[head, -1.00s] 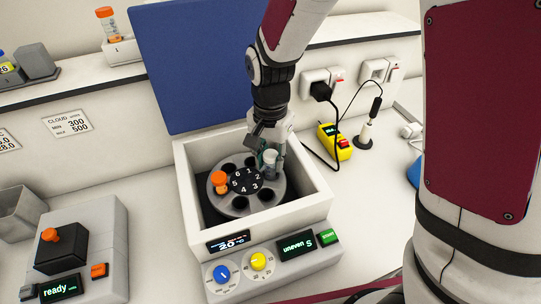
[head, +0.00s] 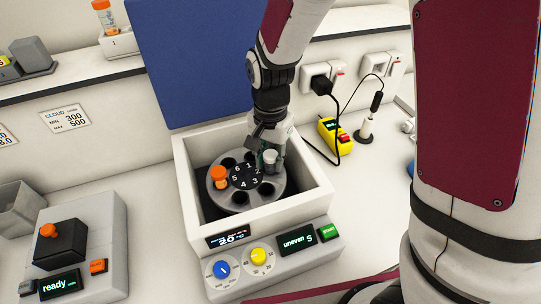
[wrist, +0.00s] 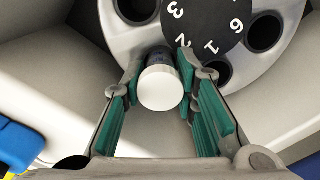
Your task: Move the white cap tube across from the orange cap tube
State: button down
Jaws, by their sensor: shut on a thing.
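The white cap tube (head: 270,157) is upright between the fingers of my gripper (head: 268,160), over slot 2 of the round grey rotor (head: 227,204). In the wrist view its white cap (wrist: 160,88) sits between the green-padded fingers (wrist: 160,95), which are shut on it. Its lower end is hidden, so I cannot tell how deep it sits in the slot. The orange cap tube (head: 219,176) stands in the rotor at slot 5, on the opposite side of the numbered black hub (head: 245,176).
The rotor lies inside a white open box (head: 186,185) whose walls surround my gripper. Its blue lid (head: 205,60) stands open behind. A control panel (head: 270,262) reads "uneven 5". A grey device (head: 105,240) stands left; a yellow meter (head: 333,135) stands right.

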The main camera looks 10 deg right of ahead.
jog(key=shift+f, duration=0.15)
jog(key=c, duration=1.2)
grip_release()
notch_tip(320, 180, up, 12)
jog(key=shift+f, duration=0.2)
jog(key=s+d+r+n+t, duration=0.2)
jog(key=s+d+r, duration=0.3)
jog(key=s, duration=0.3)
jog(key=s+d+r+n+t, duration=0.3)
jog(key=s+d+r+n, duration=0.2)
jog(key=s+d+r, duration=0.1)
jog(key=shift+s+d+r+n+t, duration=0.3)
jog(key=shift+s+r, duration=0.25)
jog(key=shift+s, duration=0.4)
